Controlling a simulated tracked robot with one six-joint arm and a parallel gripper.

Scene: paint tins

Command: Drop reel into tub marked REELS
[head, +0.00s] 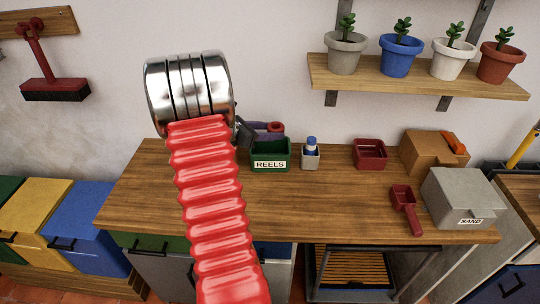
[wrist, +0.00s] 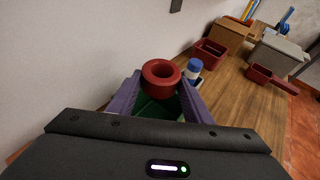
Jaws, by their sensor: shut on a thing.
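My gripper (wrist: 160,84) has purple fingers and is shut on a red reel (wrist: 161,72), a thick ring with a hole through it. In the head view the reel (head: 276,127) shows at the finger ends, above the back of the green tub (head: 270,165), whose white label reads REELS. The fingers (head: 262,128) are partly hidden there by my arm. In the wrist view the tub's green inside (wrist: 155,111) shows below the reel, between the fingers. The reel appears to be over the tub and above its rim; the exact height is hard to tell.
A blue-capped bottle in a small grey holder (head: 310,158) stands just right of the tub. Further right are a dark red tub (head: 369,154), a red scoop (head: 406,208), a cardboard box (head: 428,152) and a grey SAND box (head: 462,198). The bench front (head: 320,215) is clear.

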